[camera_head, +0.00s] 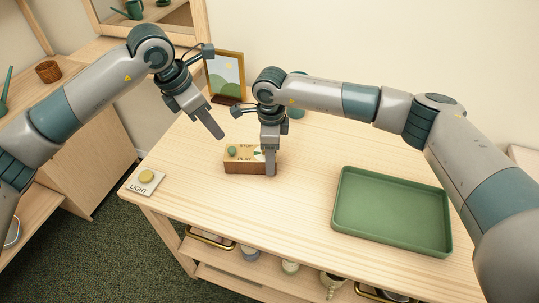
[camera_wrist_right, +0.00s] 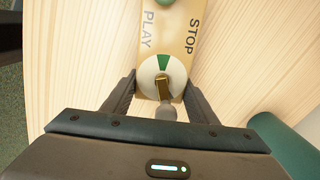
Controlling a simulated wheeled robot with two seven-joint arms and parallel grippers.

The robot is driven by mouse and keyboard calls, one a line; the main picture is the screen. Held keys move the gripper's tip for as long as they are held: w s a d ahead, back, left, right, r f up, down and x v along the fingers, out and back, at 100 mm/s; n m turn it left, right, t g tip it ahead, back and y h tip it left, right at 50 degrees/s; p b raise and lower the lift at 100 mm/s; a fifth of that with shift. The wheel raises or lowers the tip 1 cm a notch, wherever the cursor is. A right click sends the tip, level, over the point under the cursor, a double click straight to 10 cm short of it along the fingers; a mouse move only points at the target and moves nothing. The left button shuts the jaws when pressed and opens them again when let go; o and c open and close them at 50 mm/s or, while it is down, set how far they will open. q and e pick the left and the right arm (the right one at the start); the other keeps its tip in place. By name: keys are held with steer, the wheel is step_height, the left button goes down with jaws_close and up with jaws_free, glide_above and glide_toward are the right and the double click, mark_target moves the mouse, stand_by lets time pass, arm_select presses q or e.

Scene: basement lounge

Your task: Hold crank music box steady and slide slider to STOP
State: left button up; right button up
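The wooden music box (camera_head: 245,167) stands on the table, its top marked STOP on the far side and PLAY on the near side. A green knob (camera_head: 232,151) sits at its left end; the right wrist view cuts it off at the top. A white disc with a green wedge (camera_wrist_right: 162,70) and a gold bar with a grey end lie at the other end. My right gripper (camera_head: 269,170) is at the box's right end, its fingers (camera_wrist_right: 160,85) closed against both long sides. My left gripper (camera_head: 215,130) hangs above and left of the box, empty; its finger gap is hard to see.
A green tray (camera_head: 390,246) lies on the table's right. A yellow button on a LIGHT plate (camera_head: 146,182) is at the left corner. A framed picture (camera_head: 226,75) stands behind. The tabletop in front of the box is clear. Cups sit on the shelf below.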

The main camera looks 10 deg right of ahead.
arm_select(q)
jaws_close()
steer(key=s+a+f+n+g+h, duration=0.3)
steer(key=s+f+n+h, duration=0.2)
steer(key=f+n+h, duration=0.15)
steer(key=a+f+n+t+h, duration=0.1)
steer(key=a+n+t+h, duration=0.2)
steer(key=a+n+h, duration=0.3)
steer(key=shift+w+a+f+n, duration=0.2)
steer(key=shift+a+f+n, duration=0.2)
steer(key=shift+a+n, duration=1.45)
